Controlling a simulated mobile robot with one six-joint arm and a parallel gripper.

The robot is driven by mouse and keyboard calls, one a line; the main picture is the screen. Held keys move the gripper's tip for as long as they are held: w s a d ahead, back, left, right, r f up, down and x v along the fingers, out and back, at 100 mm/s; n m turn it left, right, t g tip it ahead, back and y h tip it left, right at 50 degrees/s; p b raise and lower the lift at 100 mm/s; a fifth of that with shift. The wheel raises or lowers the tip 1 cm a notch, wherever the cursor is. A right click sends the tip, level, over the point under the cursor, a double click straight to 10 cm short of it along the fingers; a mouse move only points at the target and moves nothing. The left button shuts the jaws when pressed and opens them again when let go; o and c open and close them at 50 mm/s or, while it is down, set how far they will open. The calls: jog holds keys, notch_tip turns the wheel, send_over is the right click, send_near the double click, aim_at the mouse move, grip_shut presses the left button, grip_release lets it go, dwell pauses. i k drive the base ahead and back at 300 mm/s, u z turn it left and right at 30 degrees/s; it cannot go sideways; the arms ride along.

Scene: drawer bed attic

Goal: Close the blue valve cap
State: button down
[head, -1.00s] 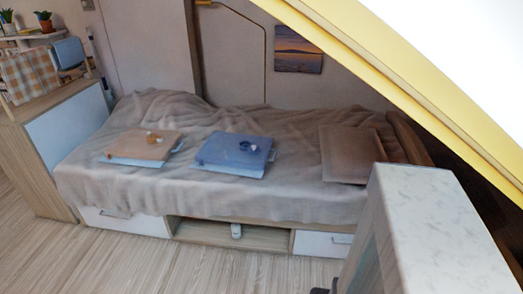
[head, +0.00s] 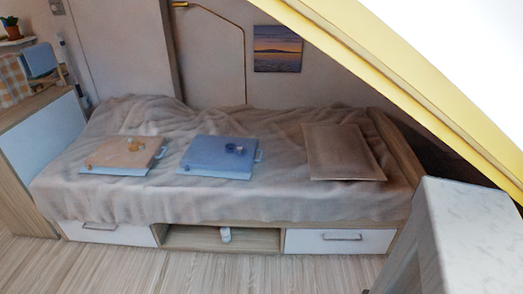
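A blue board or box (head: 208,158) lies flat on the bed's blanket, in the middle. A small dark blue round piece, which looks like the valve cap (head: 231,147), sits near its right back part. A second small blue piece (head: 240,150) is close beside it. At this size I cannot tell whether the cap is open or how it is attached. A similar tan board (head: 122,154) with small yellowish pieces lies to the left. My gripper is not in view.
The bed (head: 270,207) has drawers and an open niche holding a small white object (head: 225,234). A brown cushion (head: 342,153) lies at right. A pale-topped cabinet (head: 470,215) stands front right, under a sloping yellow beam. The wooden floor (head: 200,275) in front is clear.

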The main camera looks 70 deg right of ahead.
aim_at(240, 151)
jog(key=u, duration=0.9)
jog(key=k, duration=0.1)
jog(key=z, duration=2.25)
jog(key=i, duration=0.25)
jog(key=u, duration=0.45)
jog(key=i, duration=0.6)
jog(key=z, duration=0.15)
jog(key=k, duration=0.15)
jog(key=z, duration=0.05)
